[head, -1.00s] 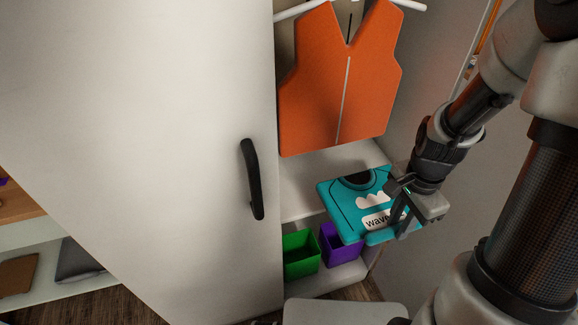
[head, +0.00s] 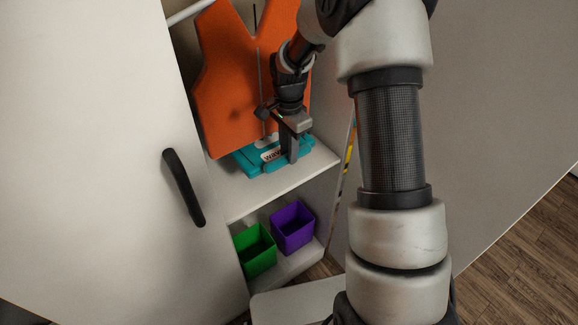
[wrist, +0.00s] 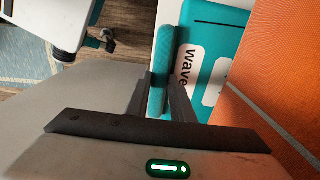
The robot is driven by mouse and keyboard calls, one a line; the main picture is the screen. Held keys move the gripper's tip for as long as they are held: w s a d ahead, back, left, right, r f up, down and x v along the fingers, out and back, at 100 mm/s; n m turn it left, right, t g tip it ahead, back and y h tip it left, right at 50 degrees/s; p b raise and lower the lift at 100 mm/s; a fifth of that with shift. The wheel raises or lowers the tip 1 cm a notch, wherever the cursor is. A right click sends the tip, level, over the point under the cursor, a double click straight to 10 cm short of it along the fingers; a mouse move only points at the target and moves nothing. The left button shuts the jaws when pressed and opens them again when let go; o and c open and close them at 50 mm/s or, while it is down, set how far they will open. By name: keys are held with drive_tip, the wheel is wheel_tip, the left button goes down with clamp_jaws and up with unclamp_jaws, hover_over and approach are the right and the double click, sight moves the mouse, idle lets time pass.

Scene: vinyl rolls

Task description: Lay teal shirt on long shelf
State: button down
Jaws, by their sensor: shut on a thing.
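The teal shirt (head: 250,165) is a flat folded piece with a white "wave" label. It is over the white shelf (head: 275,190) inside the cabinet, below the hanging orange vest (head: 225,90). My gripper (head: 290,155) is shut on the shirt's near edge. The wrist view also shows the shirt (wrist: 208,35) with its rolled edge between my fingers (wrist: 165,95). The vest hides the shirt's far part. I cannot tell whether the shirt touches the shelf.
A green bin (head: 255,252) and a purple bin (head: 293,228) stand on the lower shelf. The cabinet door with a black handle (head: 184,188) is at the left. The orange vest (wrist: 280,80) is close beside my gripper. The front of the shelf is bare.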

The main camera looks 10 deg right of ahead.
drive_tip(key=f, duration=0.6)
drive_tip(key=shift+s+d+f, duration=0.1)
drive_tip(key=shift+s, duration=0.15)
drive_tip(key=shift+w+f, duration=0.2)
drive_tip(key=shift+w, duration=0.05)
drive_tip(key=shift+f+b, duration=0.2)
drive_tip(key=shift+b, duration=0.2)
drive_tip(key=c, duration=1.5)
unclamp_jaws()
drive_tip(key=shift+c, duration=0.2)
drive_tip(key=shift+r, duration=0.15)
